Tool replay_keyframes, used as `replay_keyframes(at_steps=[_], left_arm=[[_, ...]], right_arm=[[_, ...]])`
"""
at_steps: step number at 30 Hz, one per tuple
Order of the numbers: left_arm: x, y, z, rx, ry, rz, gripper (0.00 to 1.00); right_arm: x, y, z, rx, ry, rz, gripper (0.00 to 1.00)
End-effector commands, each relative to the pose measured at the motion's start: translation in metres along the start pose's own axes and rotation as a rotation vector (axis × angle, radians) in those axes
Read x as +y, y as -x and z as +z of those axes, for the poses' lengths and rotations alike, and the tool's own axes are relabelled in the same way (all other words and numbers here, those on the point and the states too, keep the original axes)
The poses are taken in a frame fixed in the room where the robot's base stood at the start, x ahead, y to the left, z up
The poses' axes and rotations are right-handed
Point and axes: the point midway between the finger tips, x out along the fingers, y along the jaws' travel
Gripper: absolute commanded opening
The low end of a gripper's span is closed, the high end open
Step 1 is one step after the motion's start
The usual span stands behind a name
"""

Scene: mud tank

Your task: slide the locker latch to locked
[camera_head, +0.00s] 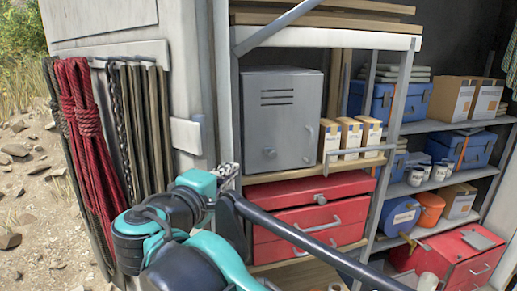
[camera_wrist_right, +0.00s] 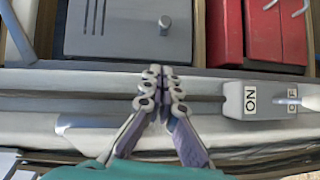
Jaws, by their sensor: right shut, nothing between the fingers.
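The grey locker (camera_head: 280,105) stands on the upper shelf, its door shut, with vent slots near the top. My right gripper (camera_head: 228,172) is at the left post of the shelving, below and left of the locker front. In the wrist view its fingertips (camera_wrist_right: 160,80) are together and empty, apart from the knob. My left gripper is not in view.
A white block marked ON and OFF (camera_wrist_right: 250,100) sits right of my fingers on the pale post. Red drawers (camera_head: 310,215) are below the locker. Small cartons (camera_head: 350,135) stand right of it. Ropes (camera_head: 80,120) hang at left.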

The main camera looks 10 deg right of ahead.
Motion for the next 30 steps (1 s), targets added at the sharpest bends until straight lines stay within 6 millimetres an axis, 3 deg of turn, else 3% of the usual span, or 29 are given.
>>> replay_keyframes(at_steps=[11, 17, 26, 30], left_arm=[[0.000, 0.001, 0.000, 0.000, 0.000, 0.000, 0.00], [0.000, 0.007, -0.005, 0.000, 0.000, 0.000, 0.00], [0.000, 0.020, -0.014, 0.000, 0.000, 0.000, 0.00], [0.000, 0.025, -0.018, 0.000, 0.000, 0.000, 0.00]], right_arm=[[-0.001, -0.006, 0.001, -0.003, -0.001, -0.001, 0.00], [0.001, -0.037, 0.002, -0.007, -0.001, -0.001, 0.00], [0.001, -0.101, 0.002, -0.005, -0.001, -0.001, 0.00], [0.001, -0.116, 0.017, -0.004, -0.001, -0.001, 0.00]])
